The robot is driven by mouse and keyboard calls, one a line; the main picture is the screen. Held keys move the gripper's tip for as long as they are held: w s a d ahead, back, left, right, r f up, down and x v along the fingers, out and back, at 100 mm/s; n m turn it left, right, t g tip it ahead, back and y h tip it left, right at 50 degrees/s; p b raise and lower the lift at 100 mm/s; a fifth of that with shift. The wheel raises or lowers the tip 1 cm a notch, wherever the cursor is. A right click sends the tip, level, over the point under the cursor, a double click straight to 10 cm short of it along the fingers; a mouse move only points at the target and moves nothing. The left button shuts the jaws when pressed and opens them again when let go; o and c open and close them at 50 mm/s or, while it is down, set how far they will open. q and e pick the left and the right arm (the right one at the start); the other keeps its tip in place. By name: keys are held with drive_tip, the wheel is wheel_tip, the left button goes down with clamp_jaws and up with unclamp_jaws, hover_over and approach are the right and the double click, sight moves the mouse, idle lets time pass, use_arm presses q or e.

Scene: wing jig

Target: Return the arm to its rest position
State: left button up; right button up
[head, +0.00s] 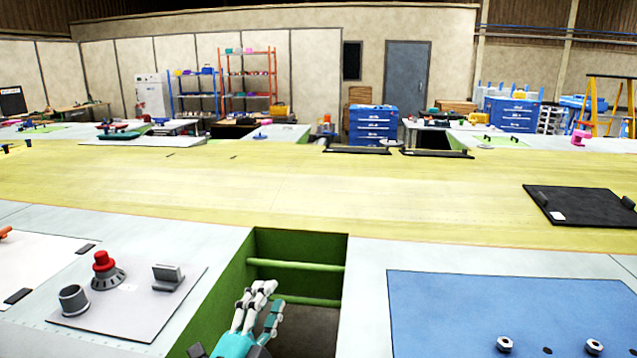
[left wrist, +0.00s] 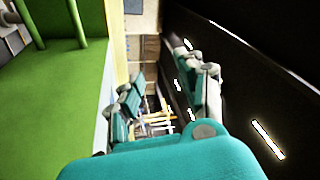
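My left gripper (head: 268,298) is at the bottom middle of the head view, in front of the green-walled gap between two work surfaces. Its teal and grey fingers point up and away from me. In the left wrist view, the left gripper (left wrist: 168,100) has its two fingers spread apart with nothing between them. The green panel (left wrist: 45,100) is to the left of the fingers there, and they appear clear of it. My right gripper is not in view.
Left of the gap, a grey plate (head: 150,318) holds a red-topped knob (head: 103,265), a dark cup (head: 73,299) and a small block (head: 168,277). Right of it lies a blue mat (head: 500,310) with small metal parts. A long yellow-green wing surface (head: 300,195) crosses behind.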

use_arm(q)
drive_tip(key=s+a+f+n+g+y, duration=0.3)
drive_tip(key=s+a+f+n, duration=0.15)
drive_tip(key=f, duration=0.35)
drive_tip(key=s+a+f+n+g+y, duration=0.4)
drive_tip(key=f+n, duration=0.2)
drive_tip(key=f, duration=0.3)
drive_tip(key=s+a+f+n+g, duration=0.25)
drive_tip(key=s+f+g, duration=0.25)
drive_tip(key=s, duration=0.6)
drive_tip(key=s+a+f+n+g, duration=0.1)
drive_tip(key=s+f+n+g, duration=0.4)
drive_tip(key=s, duration=0.6)
wheel_tip(320, 180, down, 26)
drive_tip(key=m, duration=0.3)
drive_tip(key=s+a+f+g, duration=0.1)
drive_tip(key=s+a+f, duration=0.1)
drive_tip(key=s+f, duration=1.5)
drive_tip(key=shift+s+a+g, duration=0.3)
drive_tip(key=shift+a, duration=0.05)
